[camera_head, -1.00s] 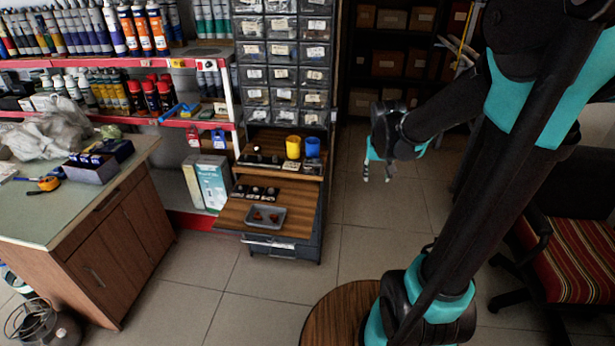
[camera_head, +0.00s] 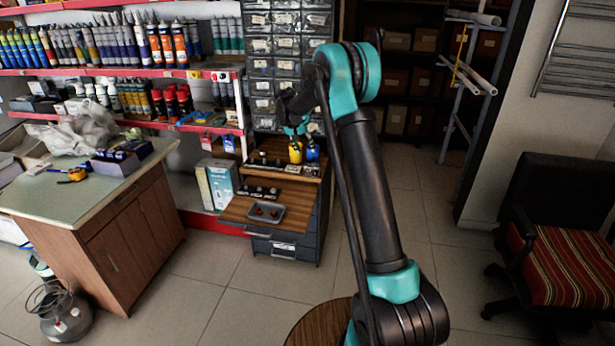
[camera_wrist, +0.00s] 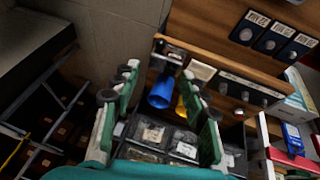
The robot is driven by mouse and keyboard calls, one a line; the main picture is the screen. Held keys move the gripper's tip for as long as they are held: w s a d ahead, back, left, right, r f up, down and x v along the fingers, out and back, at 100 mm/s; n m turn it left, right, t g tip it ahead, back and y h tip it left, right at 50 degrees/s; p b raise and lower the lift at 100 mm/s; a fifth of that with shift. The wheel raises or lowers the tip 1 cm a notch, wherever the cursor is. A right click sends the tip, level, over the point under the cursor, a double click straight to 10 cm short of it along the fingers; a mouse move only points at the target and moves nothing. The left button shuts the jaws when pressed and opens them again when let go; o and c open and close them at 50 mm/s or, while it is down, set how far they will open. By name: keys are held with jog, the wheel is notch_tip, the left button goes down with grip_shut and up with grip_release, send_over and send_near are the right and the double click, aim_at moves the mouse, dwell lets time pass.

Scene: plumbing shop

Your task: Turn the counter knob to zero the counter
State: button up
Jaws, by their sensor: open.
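My gripper (camera_head: 297,124) hangs over the wooden shelf of the drawer cabinet in the head view, close to the yellow cup and blue cup. In the wrist view my gripper (camera_wrist: 162,72) has its two fingers spread apart, with nothing held between them. Three dark labelled plates with round knobs (camera_wrist: 269,45) show at the upper right of the wrist view, away from the fingers. They stand on the lower wooden board (camera_head: 238,209) in the head view. A strip with several small knobs (camera_wrist: 245,95) lies nearer the cups. I cannot tell which knob is the counter knob.
The blue cup (camera_wrist: 162,91) and yellow cup (camera_wrist: 182,108) lie close to the fingers in view. A grey tray (camera_head: 251,213) with reddish pieces rests on the lower board. A workbench (camera_head: 80,190) stands left and a striped chair (camera_head: 575,262) right. The floor before the cabinet is clear.

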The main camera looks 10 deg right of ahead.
aim_at(314, 172)
jog(key=x, duration=1.7)
jog(key=shift+w+a+f, duration=0.1)
jog(key=shift+w+f, duration=0.1)
jog(key=shift+f, duration=0.05)
grip_shut()
